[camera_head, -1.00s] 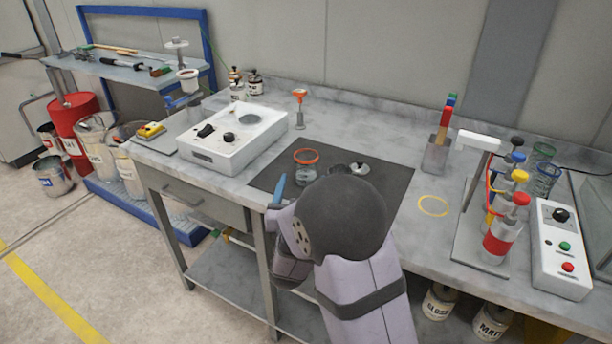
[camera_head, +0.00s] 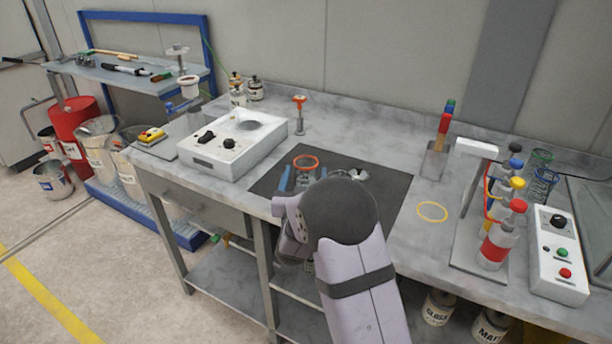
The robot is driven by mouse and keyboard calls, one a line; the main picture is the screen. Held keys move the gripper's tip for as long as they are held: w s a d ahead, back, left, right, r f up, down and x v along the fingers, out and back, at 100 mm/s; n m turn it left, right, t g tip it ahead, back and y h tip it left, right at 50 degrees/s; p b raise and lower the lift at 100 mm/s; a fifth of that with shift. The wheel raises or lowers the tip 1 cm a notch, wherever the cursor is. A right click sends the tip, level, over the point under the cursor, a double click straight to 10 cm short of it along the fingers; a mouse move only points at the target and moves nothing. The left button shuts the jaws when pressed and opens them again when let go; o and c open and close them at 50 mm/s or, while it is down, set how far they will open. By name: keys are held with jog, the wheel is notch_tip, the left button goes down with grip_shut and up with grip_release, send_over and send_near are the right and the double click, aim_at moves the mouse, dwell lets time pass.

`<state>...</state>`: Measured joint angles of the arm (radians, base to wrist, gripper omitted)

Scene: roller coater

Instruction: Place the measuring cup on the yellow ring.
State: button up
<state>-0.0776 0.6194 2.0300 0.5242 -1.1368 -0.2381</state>
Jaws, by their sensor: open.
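A clear cup with an orange rim, which looks like the measuring cup (camera_head: 306,162), stands upright on the dark mat (camera_head: 385,188). My gripper (camera_head: 298,181) is open, with its blue fingers at the near side of this cup, one toward its left and one toward its right. I cannot tell whether they touch it. My wrist hides the lower near part of the cup. The yellow ring (camera_head: 432,211) lies flat and empty on the grey bench to the right of the mat.
A small metallic item (camera_head: 358,174) sits on the mat right of the cup, partly behind my arm. A rack of colored-cap bottles (camera_head: 493,245) and a control box (camera_head: 559,255) stand right of the ring. A white machine (camera_head: 232,145) stands left of the mat.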

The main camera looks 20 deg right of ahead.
jog(key=shift+w+d, duration=0.25)
jog(key=shift+w, duration=0.2)
jog(key=shift+c, duration=0.7)
jog(key=c, duration=1.1)
jog(key=shift+r, duration=0.1)
jog(key=shift+c, duration=0.2)
